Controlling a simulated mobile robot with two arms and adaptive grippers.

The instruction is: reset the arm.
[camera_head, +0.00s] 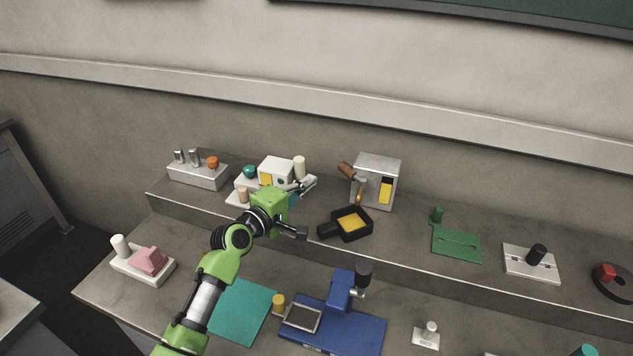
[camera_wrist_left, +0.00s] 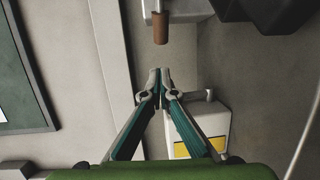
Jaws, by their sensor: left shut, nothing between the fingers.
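My left arm comes in from the lower left in the head view, green and black. Its gripper (camera_head: 306,184) is over the raised back shelf, in front of a white block-shaped fixture (camera_head: 276,168) with a yellow panel. In the left wrist view the two teal and grey fingers (camera_wrist_left: 160,74) meet at their tips, with nothing between them. The white fixture (camera_wrist_left: 214,120) shows just below right of the fingers. A brown handle (camera_wrist_left: 160,28) is ahead of the tips, apart from them. My right gripper is not in view.
A grey metal box (camera_head: 387,168) with the brown handle stands right of the gripper, and a black tray (camera_head: 359,237) with yellow inside lies in front of it. A grey block (camera_head: 198,177) with pegs is at left. A blue fixture (camera_head: 345,331) and teal mat (camera_head: 243,310) occupy the lower bench.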

